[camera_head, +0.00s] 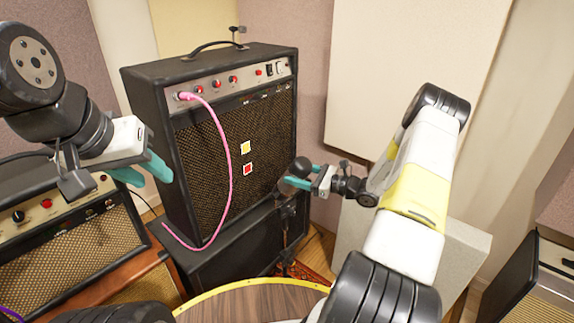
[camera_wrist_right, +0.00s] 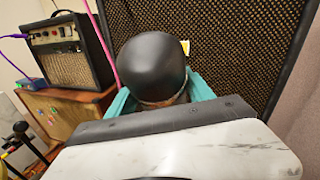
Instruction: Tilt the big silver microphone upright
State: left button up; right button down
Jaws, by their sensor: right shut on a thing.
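The microphone (camera_head: 301,166) shows in the head view as a dark rounded head in front of the large amp's right side. It tops a dark stand (camera_head: 289,222). In the right wrist view the microphone (camera_wrist_right: 151,68) is a big black dome with a thin pale rim at its lower edge. My right gripper (camera_head: 291,180) is shut on it, with teal fingers on both sides just below the dome. The held part is mostly hidden by the gripper body. My left gripper (camera_head: 143,173) is open and empty, left of the large amp.
A large black amp (camera_head: 270,140) with a pink cable (camera_head: 229,160) plugged in stands behind the microphone on a dark cabinet (camera_head: 245,243). A smaller amp (camera_head: 60,240) is at left. A round wooden top (camera_head: 250,305) with a yellow rim lies in front. A pale panel stands right.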

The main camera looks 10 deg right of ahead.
aim_at(303, 158)
jog(key=shift+w+a+r+m+g+h, duration=0.15)
jog(key=shift+w+a+r+g+h, duration=0.2)
jog(key=shift+w+h, duration=0.15)
jog(key=shift+w+a+r+m+g+h, duration=0.15)
jog(key=shift+w+a+r+g+h, duration=0.1)
jog(key=shift+w+a+g+h, duration=0.2)
jog(key=shift+w+a+r+m+g+h, duration=0.1)
jog(key=shift+w+a+m+g+h, duration=0.05)
jog(key=shift+w+a+g+h, duration=0.3)
jog(key=shift+w+a+r+m+g+h, duration=0.15)
jog(key=shift+w+a+g+h, duration=0.1)
jog(key=shift+w+h, duration=0.25)
jog(key=shift+w+a+f+g+h, duration=0.1)
jog(key=shift+w+a+g+h, duration=0.2)
jog(key=shift+w+g, duration=0.1)
jog(key=shift+c, duration=2)
grip_release()
jog(key=v, duration=0.7)
jog(key=shift+s+d+r, duration=0.2)
jog(key=shift+d, duration=0.1)
